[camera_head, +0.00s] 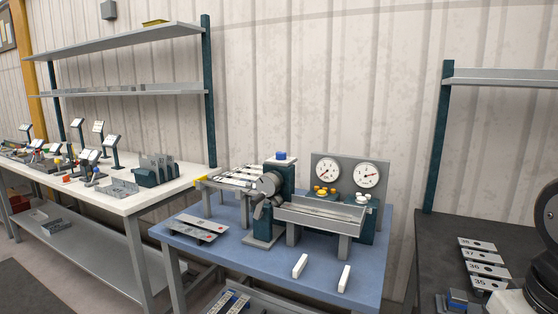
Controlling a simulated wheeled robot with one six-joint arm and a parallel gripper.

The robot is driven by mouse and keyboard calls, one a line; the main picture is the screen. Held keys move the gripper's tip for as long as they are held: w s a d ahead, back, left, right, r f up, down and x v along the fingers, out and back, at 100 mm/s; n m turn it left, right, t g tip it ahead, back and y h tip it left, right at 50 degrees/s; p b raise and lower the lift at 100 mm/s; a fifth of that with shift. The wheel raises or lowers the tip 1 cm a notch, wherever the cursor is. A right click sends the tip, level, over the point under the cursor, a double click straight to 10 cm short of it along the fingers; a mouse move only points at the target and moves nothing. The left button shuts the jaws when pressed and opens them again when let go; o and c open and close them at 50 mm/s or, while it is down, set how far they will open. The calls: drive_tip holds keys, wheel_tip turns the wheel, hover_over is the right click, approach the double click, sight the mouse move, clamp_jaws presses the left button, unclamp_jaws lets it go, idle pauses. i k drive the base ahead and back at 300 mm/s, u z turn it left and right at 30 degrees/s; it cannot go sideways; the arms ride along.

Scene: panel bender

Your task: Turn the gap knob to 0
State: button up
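The panel bender (320,209) stands on the blue table, with dark green posts and a grey trough-like front. Below the left dial is a yellow-orange knob (325,191); below the right dial is a white knob (362,199). A blue cap (281,155) tops the left post. No label shows which one is the gap knob. My gripper is not in view; part of my arm shows at the right edge.
The blue table (222,262) also holds a flat grey tray (202,228) and two white bars (300,266). A white workbench (124,204) with small parts and stands is at left. A dark bench (450,257) with numbered plates (484,256) is at right.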

sight(280, 156)
drive_tip(key=z, duration=0.4)
drive_tip(key=k, duration=0.2)
drive_tip(key=u, duration=1.65)
drive_tip(key=i, duration=1.3)
drive_tip(key=z, duration=0.75)
drive_tip(key=i, duration=0.5)
drive_tip(key=z, duration=0.5)
